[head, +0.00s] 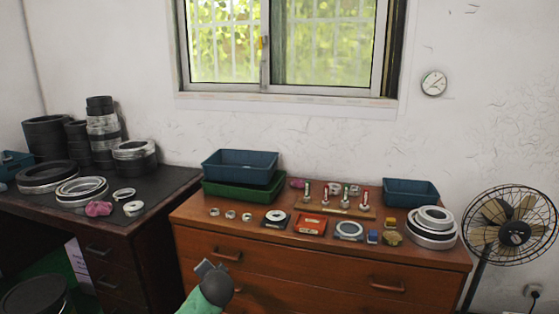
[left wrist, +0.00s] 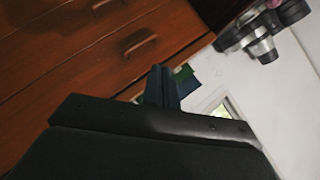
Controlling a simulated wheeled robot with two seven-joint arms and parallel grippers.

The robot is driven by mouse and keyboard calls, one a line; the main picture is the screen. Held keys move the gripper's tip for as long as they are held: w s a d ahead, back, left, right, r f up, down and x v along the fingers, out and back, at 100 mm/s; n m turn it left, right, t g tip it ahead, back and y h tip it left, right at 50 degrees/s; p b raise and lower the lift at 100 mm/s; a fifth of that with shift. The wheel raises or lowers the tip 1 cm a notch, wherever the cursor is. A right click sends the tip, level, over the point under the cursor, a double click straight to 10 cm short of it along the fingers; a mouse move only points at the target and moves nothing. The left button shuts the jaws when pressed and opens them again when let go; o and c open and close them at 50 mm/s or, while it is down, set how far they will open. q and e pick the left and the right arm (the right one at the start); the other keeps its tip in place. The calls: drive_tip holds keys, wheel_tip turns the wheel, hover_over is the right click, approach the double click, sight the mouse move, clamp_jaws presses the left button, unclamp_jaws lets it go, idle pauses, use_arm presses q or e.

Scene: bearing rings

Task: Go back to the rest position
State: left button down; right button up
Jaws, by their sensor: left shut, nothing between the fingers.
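My left gripper (head: 204,267) shows at the bottom of the head view, low in front of the wooden cabinet's drawers and below its top. In the left wrist view its fingers (left wrist: 162,88) are together with nothing between them. My right gripper is not in view. Several bearing rings stand on the wooden cabinet (head: 200,240): small rings (head: 230,214) at the left, a ring on a dark plate (head: 276,217), a ring on a blue plate (head: 349,230), and large stacked rings (head: 431,228) at the right.
A dark desk (head: 155,195) with ring stacks (head: 103,130) stands at the left. Blue (head: 240,165) and green (head: 235,191) bins sit at the cabinet's back left, another blue bin (head: 411,193) at its back right. A fan (head: 512,226) stands right. My gripper is close to the drawer fronts.

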use_arm(q)
drive_tip(key=s+d+f+n+g+h+p, duration=0.1)
drive_tip(key=s+d+f+g+h, duration=0.1)
drive_tip(key=s, duration=1.4)
drive_tip(key=s+d+f+n+g+h+p, duration=0.2)
drive_tip(key=s+f+g, duration=0.2)
drive_tip(key=s, duration=1.2)
drive_tip(key=s+d+f+n+g+h+p, duration=0.1)
drive_tip(key=s+f, duration=0.7)
drive_tip(key=s, duration=0.9)
drive_tip(key=shift+d+f+n+g+h+p, duration=0.2)
drive_tip(key=shift+d+n+g+h+p, duration=0.25)
drive_tip(key=shift+d+g, duration=0.65)
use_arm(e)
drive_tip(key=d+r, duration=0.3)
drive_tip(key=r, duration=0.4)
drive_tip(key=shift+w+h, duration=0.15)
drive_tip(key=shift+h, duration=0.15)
